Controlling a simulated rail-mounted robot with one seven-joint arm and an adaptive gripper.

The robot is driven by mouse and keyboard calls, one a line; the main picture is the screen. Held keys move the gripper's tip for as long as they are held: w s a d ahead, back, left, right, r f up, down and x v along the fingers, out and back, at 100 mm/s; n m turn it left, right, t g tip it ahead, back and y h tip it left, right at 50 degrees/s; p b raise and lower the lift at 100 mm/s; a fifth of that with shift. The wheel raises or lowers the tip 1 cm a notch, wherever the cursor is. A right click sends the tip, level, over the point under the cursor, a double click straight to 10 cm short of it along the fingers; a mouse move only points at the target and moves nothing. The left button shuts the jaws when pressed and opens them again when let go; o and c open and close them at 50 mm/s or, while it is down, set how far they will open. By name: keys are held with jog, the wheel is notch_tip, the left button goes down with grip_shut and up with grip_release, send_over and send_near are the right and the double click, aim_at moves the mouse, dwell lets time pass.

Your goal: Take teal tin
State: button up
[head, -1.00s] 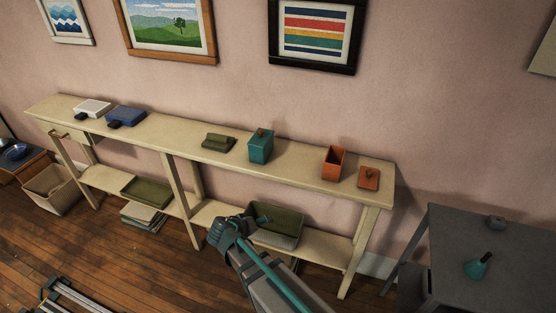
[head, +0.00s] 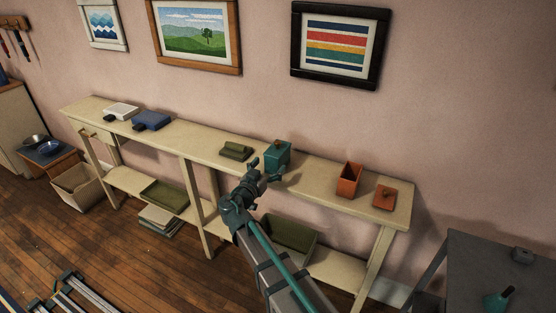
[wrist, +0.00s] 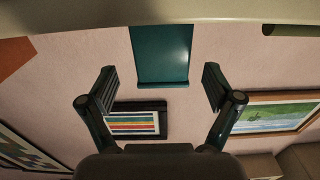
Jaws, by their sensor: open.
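The teal tin (head: 277,156) is a square, upright box with a lid, standing on the top of the cream console table. My gripper (head: 262,171) is raised in front of the tin, at its lower left in the head view, and hides a little of it. In the wrist view the teal tin (wrist: 162,55) shows upside down, beyond and between the fingers. My gripper (wrist: 156,88) is open there, with nothing between its fingertips.
An olive bin (head: 290,232) is on the lower shelf. A grey table (head: 490,270) stands at right.

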jog(key=p+x, duration=0.1)
jog(key=x, duration=0.6)
jog(key=shift+w+p, duration=0.2)
jog(key=shift+p, duration=0.2)
jog(key=shift+a, duration=0.1)
jog(key=c, duration=1.2)
